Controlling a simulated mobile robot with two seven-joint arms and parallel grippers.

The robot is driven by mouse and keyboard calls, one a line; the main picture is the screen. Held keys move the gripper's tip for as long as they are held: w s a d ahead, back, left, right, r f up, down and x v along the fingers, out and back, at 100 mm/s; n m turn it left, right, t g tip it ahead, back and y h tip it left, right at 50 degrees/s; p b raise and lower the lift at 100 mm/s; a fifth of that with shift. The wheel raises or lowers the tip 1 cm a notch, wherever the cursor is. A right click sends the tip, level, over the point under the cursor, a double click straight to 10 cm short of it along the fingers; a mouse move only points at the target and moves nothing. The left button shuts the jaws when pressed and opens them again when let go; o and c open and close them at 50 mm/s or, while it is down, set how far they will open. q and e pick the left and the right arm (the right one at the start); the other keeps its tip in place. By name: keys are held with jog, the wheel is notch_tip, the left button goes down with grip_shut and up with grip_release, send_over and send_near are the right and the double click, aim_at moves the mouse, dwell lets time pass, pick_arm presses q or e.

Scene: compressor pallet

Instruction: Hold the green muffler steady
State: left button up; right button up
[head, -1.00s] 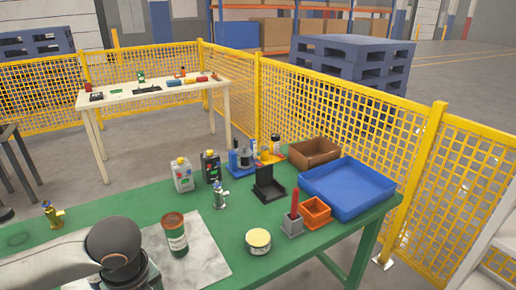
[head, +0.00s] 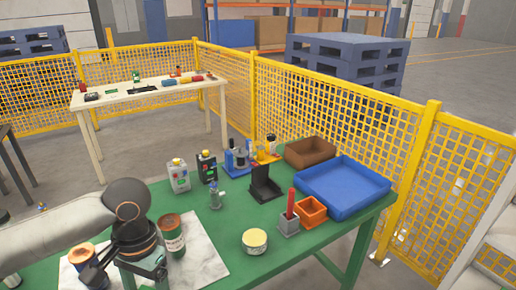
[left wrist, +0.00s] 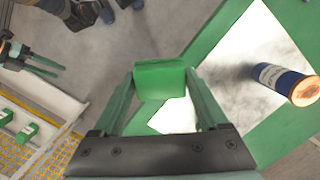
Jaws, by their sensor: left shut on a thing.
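The green muffler shows in the left wrist view as a green block (left wrist: 160,76) between the fingertips of my left gripper (left wrist: 160,92). The fingers are shut on it, one on each side. In the head view my left gripper (head: 142,268) is low at the left front, over the green table (head: 225,268). The muffler cannot be made out in that view. A second gripper with green fingers, apparently my right (left wrist: 45,64), is at the left of the wrist view. Its fingers look apart and empty.
A green can (head: 172,236) and an orange-topped can (head: 80,256) stand on a pale sheet (head: 205,262) close to my left gripper. A round tin (head: 255,242), an orange bin (head: 311,212) and a blue tray (head: 345,188) are further right. Yellow mesh fencing (head: 330,130) stands behind.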

pick_arm(q)
jog(key=n, duration=0.3)
jog(key=shift+w+d+r, duration=0.1)
jog(key=shift+d+r, duration=0.05)
jog(key=shift+r, duration=0.15)
dwell(0.4)
